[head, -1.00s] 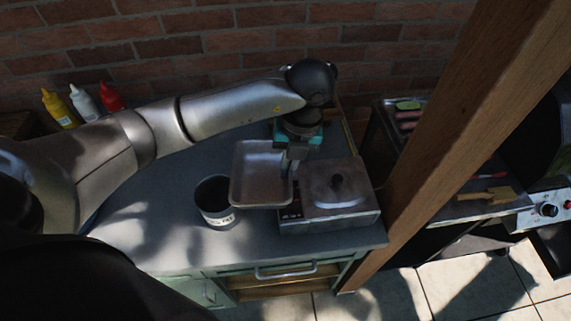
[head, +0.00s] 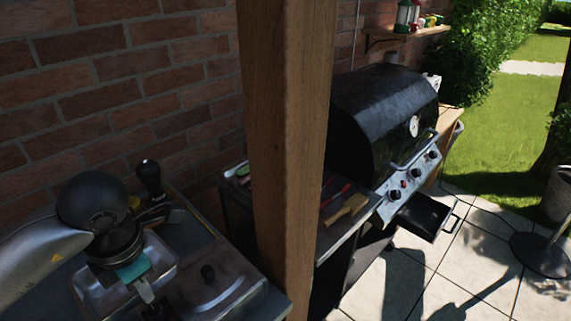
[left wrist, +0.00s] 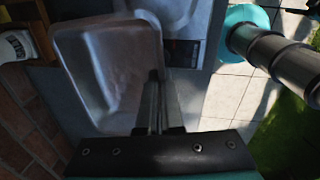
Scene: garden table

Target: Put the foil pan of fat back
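The shallow, grey metal foil pan (head: 163,263) is at the lower left of the head view, partly hidden by my left gripper (head: 148,299). In the left wrist view the pan (left wrist: 105,62) fills the upper left, and its inside looks bare, with no fat I can make out. The fingers (left wrist: 157,105) are close together at the pan's rim, shut on it. The black grill (head: 385,125) stands to the right behind the wooden post, with a dark drawer (head: 424,214) pulled out at its front. My right gripper is not in view.
A wooden post (head: 288,150) stands between the counter and the grill. A lidded metal box (head: 215,288) sits beside the pan. Tongs or a brush (head: 345,209) lie on the grill's side shelf. Tiled floor (head: 385,285) is open in front of the grill.

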